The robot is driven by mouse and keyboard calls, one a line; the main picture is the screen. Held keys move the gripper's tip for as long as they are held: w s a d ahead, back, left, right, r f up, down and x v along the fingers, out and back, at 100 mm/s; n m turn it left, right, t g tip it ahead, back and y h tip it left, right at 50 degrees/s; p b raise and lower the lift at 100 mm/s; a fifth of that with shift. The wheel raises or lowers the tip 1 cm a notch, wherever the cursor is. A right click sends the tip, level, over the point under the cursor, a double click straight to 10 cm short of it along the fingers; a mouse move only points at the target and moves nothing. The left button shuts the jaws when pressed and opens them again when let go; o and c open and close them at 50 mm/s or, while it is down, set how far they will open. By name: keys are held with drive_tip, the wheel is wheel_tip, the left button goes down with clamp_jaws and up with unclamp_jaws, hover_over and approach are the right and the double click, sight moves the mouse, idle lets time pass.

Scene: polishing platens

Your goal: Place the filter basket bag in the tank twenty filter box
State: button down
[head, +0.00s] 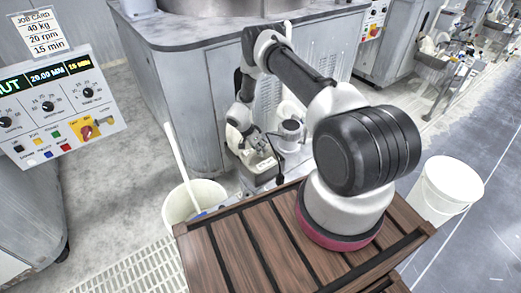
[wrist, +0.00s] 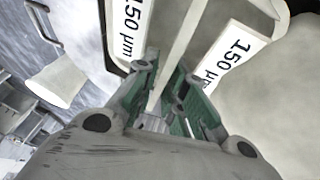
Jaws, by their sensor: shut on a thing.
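My gripper (head: 252,142) is low beside the grey machine cabinet, at the top of a small pale box (head: 262,172), which I take for the tank twenty filter box. In the wrist view my gripper (wrist: 162,80) has its green-padded fingers shut on a thin beige strip, seemingly part of the filter basket bag (wrist: 238,50). The bag's white tag reads 150 µm. A second 150 µm label (wrist: 130,38) is to its left, seemingly on the box. The fingers hide part of the strip. I cannot tell how deep the bag sits in the box.
A white bucket (head: 196,200) with a stick in it stands left of the box. Another white bucket (head: 446,187) stands at right. A brown slatted top (head: 235,255) is in front. A control panel (head: 55,100) with a job card is at left. Grey floor is open at far right.

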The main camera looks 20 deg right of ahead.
drive_tip(key=c, duration=1.5)
unclamp_jaws()
